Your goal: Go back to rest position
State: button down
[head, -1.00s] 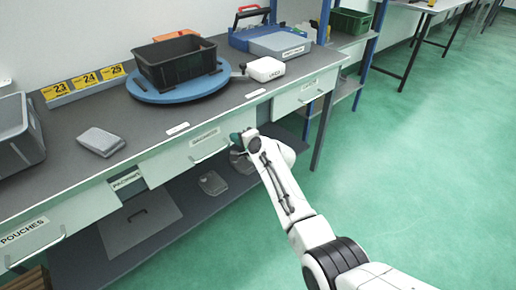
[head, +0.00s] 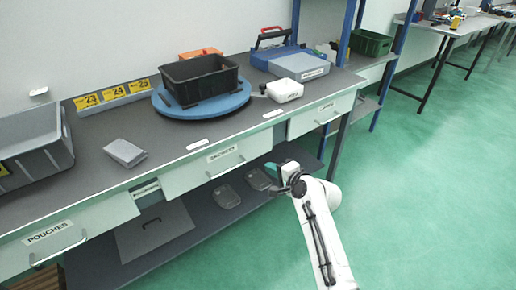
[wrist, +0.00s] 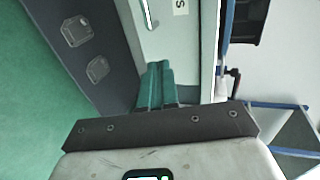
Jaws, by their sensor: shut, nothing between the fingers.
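My gripper (head: 271,168) is in front of the workbench, at about the height of its drawers, with my white arm reaching up from the bottom of the head view. In the wrist view its green fingers (wrist: 157,88) lie side by side, shut, with nothing between them. Beyond them are a drawer front and the lower shelf. The fingers look small and partly hidden behind my wrist in the head view.
The bench (head: 105,178) carries a black crate (head: 203,88) on a blue turntable (head: 177,108), a grey bin (head: 65,158), a grey box (head: 125,152) and a white device (head: 285,91). Below are drawers (head: 218,164) and a lower shelf (head: 190,228). Green floor at right is clear.

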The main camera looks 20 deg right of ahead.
jog(key=s+a+f+n+g+p, duration=0.1)
jog(key=s+f+n+g, duration=0.25)
jog(key=s, duration=0.75)
jog(key=s+a+f+n+g+p, duration=0.1)
jog(key=s+f+n+g, duration=0.3)
jog(key=s, duration=0.7)
jog(key=s+d+r+n+g+h, duration=0.1)
jog(key=s+n+g+h, duration=0.1)
jog(key=s, duration=1)
jog(key=s+d+r+n+g+h+p, duration=0.1)
jog(key=s+n, duration=0.4)
jog(key=s, duration=0.7)
jog(key=shift+s+d+r+g+h+p, duration=0.3)
jog(key=shift+s+d+g+h, duration=0.15)
jog(key=shift+g, duration=0.8)
jog(key=shift+a, duration=0.1)
